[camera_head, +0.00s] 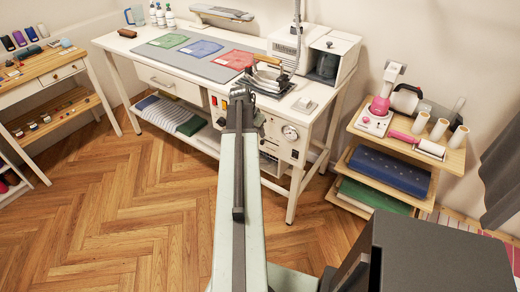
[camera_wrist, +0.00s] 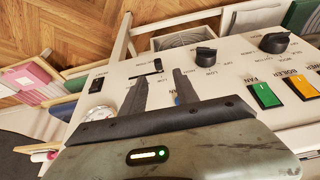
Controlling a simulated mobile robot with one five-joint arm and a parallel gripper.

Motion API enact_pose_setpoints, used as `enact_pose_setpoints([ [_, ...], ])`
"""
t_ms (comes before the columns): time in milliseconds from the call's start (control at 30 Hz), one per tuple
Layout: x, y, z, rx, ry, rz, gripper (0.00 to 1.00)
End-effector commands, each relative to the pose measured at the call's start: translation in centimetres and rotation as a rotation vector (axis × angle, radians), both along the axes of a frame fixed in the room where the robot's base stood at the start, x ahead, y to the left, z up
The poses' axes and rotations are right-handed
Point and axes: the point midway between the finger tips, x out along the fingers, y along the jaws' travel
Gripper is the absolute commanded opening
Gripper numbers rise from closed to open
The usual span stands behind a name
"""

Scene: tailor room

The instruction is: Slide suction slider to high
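The suction slider (camera_wrist: 158,65) appears to be the small black tab on a short dark slot in the pale control panel (camera_wrist: 225,50) in the wrist view. The panel looks upside down there, and its small labels are hard to read, so I cannot tell the slider's setting. My gripper (camera_wrist: 160,75) is open and empty. Its two dark fingers point at the panel, with the tab just beyond and between their tips. I cannot tell whether they touch anything. In the head view my gripper (camera_head: 240,92) is at the ironing table's front, and my arm hides the slider.
Beside the slider are two black knobs (camera_wrist: 205,56), a green switch (camera_wrist: 263,95), an orange switch (camera_wrist: 303,86) and a small black switch (camera_wrist: 97,85). A round gauge (camera_head: 290,132) is on the panel. An iron (camera_head: 268,78) stands above. A shelf (camera_head: 380,170) is at right.

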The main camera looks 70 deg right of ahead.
Motion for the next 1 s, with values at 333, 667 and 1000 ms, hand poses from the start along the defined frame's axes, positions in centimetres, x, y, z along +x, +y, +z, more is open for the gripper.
enact_pose_setpoints([
  [333, -0.2, -0.8, -2.4, 0.0, 0.0, -0.001, 0.36],
  [667, -0.8, -2.8, -7.3, 0.0, 0.0, -0.001, 0.36],
  [1000, -0.9, -2.9, -7.1, 0.0, 0.0, 0.0, 0.2],
])
